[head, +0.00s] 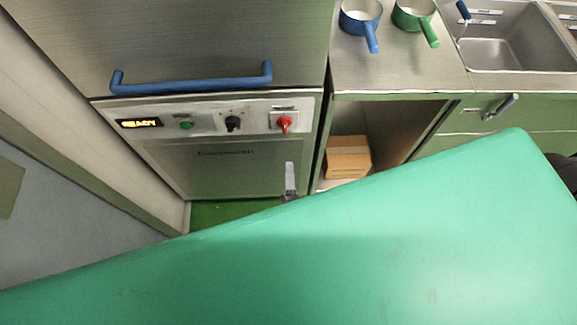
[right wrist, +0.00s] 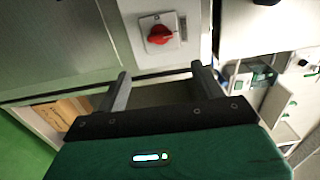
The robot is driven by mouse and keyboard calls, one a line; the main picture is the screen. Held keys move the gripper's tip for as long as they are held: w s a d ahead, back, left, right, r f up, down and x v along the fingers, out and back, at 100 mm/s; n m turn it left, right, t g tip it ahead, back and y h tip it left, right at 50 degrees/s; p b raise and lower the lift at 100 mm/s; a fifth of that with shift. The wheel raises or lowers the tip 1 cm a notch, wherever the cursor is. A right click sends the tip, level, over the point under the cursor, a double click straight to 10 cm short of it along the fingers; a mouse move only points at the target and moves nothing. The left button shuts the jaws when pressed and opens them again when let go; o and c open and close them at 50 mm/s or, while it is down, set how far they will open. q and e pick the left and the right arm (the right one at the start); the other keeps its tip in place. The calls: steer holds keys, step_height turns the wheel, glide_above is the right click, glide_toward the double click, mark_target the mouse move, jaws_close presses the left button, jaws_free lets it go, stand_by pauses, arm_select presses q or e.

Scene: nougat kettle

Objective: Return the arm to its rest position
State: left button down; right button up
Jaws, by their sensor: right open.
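My right gripper (head: 290,180) shows only as a grey finger past the edge of my green arm, in front of the steel machine (head: 225,170). In the right wrist view its two fingers (right wrist: 160,68) are spread apart with nothing between them. A red rotary switch (right wrist: 161,34) on a pale plate lies beyond the fingertips, apart from them. In the head view the red switch (head: 284,124) sits at the right of the machine's panel. My large green arm covers the lower part of the head view and hides what is below. My left gripper is out of view.
The machine has a blue bar handle (head: 190,80), a lit display (head: 139,123), a green button (head: 186,124) and a black knob (head: 233,123). A cardboard box (head: 348,155) sits under the counter. A blue pan (head: 360,14), a green pan (head: 412,14) and a sink (head: 500,50) are at right.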

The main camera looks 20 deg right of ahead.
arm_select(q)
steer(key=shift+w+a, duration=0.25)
arm_select(e)
steer(key=shift+s, duration=0.1)
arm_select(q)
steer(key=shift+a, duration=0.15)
arm_select(e)
steer(key=shift+a+f, duration=0.1)
